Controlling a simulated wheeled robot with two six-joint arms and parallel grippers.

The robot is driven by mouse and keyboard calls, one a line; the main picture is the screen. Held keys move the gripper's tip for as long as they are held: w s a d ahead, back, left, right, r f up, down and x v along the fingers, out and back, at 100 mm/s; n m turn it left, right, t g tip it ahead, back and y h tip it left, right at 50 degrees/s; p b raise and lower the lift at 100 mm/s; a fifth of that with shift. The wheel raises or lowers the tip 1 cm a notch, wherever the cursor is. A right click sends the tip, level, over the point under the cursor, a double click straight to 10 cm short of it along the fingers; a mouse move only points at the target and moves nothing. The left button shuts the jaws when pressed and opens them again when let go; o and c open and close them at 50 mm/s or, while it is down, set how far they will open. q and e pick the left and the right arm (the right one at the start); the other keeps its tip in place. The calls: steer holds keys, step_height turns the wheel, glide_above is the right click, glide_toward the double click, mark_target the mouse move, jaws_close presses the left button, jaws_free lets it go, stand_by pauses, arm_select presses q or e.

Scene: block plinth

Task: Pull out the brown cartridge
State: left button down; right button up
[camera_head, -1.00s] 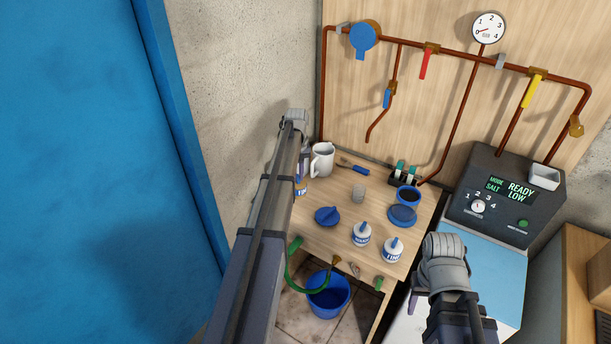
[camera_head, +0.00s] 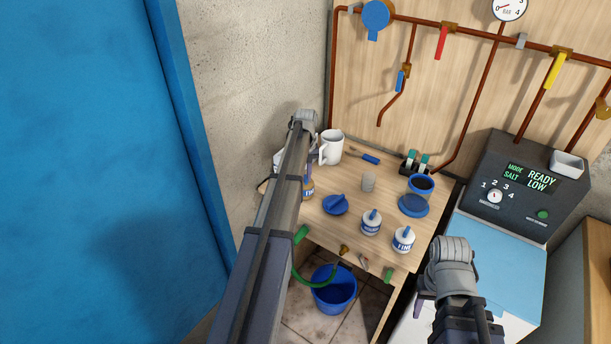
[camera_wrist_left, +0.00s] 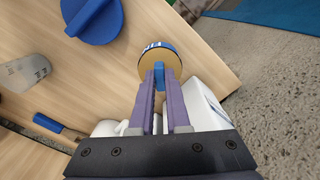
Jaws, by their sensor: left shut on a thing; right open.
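The brown cartridge (camera_wrist_left: 146,64) has a tan-brown top, a blue stem and a FINE label. My left gripper (camera_wrist_left: 159,76) is shut on its blue stem in the left wrist view. In the head view the cartridge (camera_head: 309,188) shows only partly beside my left arm, at the left side of the wooden table (camera_head: 318,228). My right gripper (camera_head: 419,298) is open and empty, low at the right, in front of the white cabinet.
An open blue housing (camera_head: 421,186), a blue ring (camera_head: 413,206), a blue lid (camera_head: 335,204), a grey cup (camera_head: 369,181), a white jug (camera_head: 331,147) and two white cartridges (camera_head: 371,223) (camera_head: 403,239) stand on the table. A blue bucket (camera_head: 333,291) is below. Copper pipes run behind.

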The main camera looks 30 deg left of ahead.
arm_select(q)
steer(key=shift+f, duration=0.15)
stand_by(0.4)
steer(key=c, duration=0.8)
jaws_free()
step_height(320, 180, up, 8)
steer(key=p, duration=0.7)
steer(key=shift+p, duration=0.35)
steer(key=shift+f, duration=0.1)
